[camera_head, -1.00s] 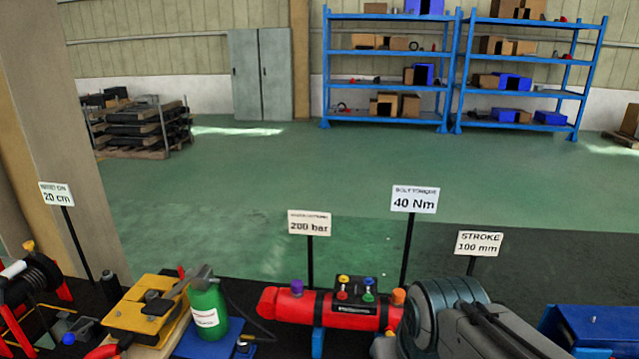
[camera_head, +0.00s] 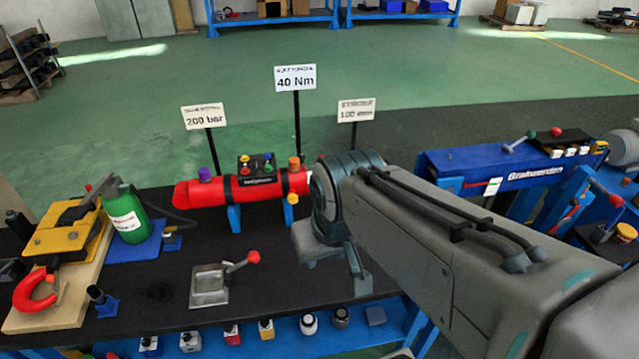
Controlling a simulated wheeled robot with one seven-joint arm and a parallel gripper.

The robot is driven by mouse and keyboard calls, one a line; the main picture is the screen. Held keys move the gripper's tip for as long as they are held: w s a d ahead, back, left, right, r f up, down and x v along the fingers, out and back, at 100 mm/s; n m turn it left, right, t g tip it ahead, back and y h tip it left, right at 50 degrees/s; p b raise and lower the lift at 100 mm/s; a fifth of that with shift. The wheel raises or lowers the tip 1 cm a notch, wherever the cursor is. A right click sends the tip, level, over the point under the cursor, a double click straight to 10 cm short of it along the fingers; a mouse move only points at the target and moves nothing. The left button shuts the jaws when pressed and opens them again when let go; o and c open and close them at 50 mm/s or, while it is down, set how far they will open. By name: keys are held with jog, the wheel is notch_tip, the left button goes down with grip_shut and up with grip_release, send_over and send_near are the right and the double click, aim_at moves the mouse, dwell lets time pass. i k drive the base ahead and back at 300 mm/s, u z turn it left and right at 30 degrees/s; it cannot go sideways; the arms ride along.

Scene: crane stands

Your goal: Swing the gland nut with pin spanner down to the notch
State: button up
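I cannot identify the gland nut with pin spanner or its notch with certainty. A red cylinder (camera_head: 228,190) lies on blue supports at the back of the bench, with its right end partly behind my arm. A blue cylinder unit (camera_head: 490,165) stands at the right; a thin rod with a red knob (camera_head: 615,200) shows near its right end. My gripper (camera_head: 335,266) hangs low over the bench, right of the red cylinder's front and apart from the blue unit. Its fingers are dark and small, so I cannot tell whether they are open. I see nothing held.
A grey block with a red-knobbed lever (camera_head: 210,285) stands left of my gripper. A green bottle (camera_head: 125,215), a yellow pump (camera_head: 62,232) and a red hook (camera_head: 35,290) are at the left. Sign posts rise behind the bench. Bare black bench top lies around the grey block.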

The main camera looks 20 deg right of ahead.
aim_at(309, 169)
jog(key=z, duration=0.35)
jog(key=i, duration=0.5)
jog(key=z, duration=1.7)
jog(key=k, duration=0.85)
jog(key=u, duration=1.65)
